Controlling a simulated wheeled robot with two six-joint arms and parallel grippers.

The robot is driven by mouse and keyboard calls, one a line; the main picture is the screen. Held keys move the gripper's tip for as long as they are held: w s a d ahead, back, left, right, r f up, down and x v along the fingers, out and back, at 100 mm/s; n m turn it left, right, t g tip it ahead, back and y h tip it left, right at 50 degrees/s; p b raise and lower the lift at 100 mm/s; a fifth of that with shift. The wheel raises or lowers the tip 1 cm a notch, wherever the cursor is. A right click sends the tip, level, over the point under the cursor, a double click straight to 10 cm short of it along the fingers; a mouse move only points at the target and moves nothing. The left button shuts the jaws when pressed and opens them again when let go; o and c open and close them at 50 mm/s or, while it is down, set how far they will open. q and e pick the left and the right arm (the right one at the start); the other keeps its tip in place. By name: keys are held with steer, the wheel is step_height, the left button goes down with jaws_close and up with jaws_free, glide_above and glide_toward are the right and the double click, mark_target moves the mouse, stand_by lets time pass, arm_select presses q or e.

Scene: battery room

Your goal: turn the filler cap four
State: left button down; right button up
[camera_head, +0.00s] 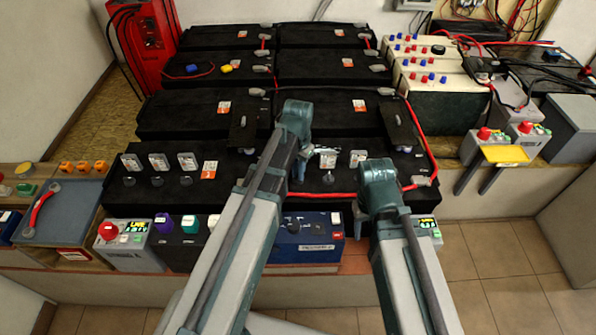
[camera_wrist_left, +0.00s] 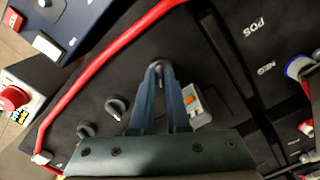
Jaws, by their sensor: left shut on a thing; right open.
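The long black battery (camera_head: 235,195) in the front row has a line of round dark filler caps. Three caps (camera_head: 157,181) show left of my left gripper, and two caps (camera_head: 328,178) show right of it. My left gripper (camera_head: 300,172) is shut on the cap between them, the fourth from the left. In the left wrist view its blue fingers stand either side of the held cap (camera_wrist_left: 157,70), and its neighbours (camera_wrist_left: 117,107) lie to the lower left. The head view hides the held cap. My right gripper (camera_head: 362,208) is open, apart from the caps near the battery's front right.
A red cable (camera_head: 340,195) runs along the battery's front beside the caps. A blue battery (camera_head: 310,248) and a grey box with a red button (camera_head: 130,250) stand in front. More black batteries fill the back.

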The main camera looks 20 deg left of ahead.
arm_select(q)
steer(key=m, duration=1)
steer(key=shift+m, duration=0.3)
stand_by(0.4)
steer(key=c, duration=0.9)
jaws_free()
steer(key=shift+r, duration=0.1)
step_height(320, 180, up, 14)
steer(key=p, duration=1.3)
steer(key=shift+f+p, duration=0.2)
steer(key=shift+p, duration=0.2)
